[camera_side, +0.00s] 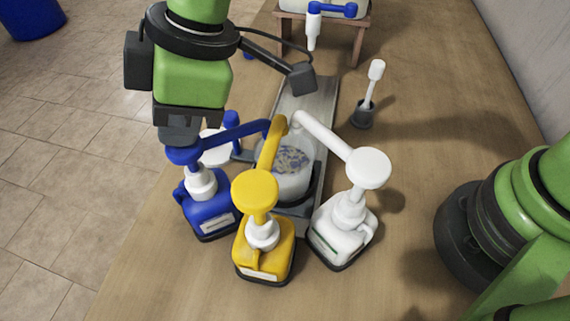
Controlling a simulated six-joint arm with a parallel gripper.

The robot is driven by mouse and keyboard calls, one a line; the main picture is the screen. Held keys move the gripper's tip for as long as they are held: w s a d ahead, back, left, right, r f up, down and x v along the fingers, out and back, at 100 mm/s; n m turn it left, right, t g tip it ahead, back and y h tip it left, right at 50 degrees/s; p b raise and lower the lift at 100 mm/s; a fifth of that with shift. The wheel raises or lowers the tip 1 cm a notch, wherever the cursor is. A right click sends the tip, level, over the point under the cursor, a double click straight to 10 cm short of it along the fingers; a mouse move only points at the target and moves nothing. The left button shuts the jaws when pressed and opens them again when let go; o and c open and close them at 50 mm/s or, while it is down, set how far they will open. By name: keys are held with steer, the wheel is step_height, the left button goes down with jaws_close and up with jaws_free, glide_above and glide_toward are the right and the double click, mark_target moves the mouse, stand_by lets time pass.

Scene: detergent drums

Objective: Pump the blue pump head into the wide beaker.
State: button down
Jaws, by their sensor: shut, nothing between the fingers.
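The blue pump head (184,156) sits on a white neck above a blue drum (208,212) at the left. Its blue spout reaches right toward the wide beaker (291,188), ending near the beaker's far rim. The beaker is clear, with pale, speckled blue-and-tan contents, and stands on a dark base. My gripper (181,138) is shut and points down right over the blue pump head. Its tips look to be at or just above the head's top; I cannot tell whether they touch.
A yellow pump drum (263,252) and a white pump drum (345,230) stand close by, spouts over the beaker. A brush in a dark holder (363,115) stands behind right. A wooden stand (358,40) with a blue tap is at the back.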

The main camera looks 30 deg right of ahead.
steer(key=shift+f, duration=0.95)
steer(key=shift+r, duration=2.85)
steer(key=shift+f, duration=2.9)
steer(key=shift+r, duration=2.9)
steer(key=shift+r, duration=0.1)
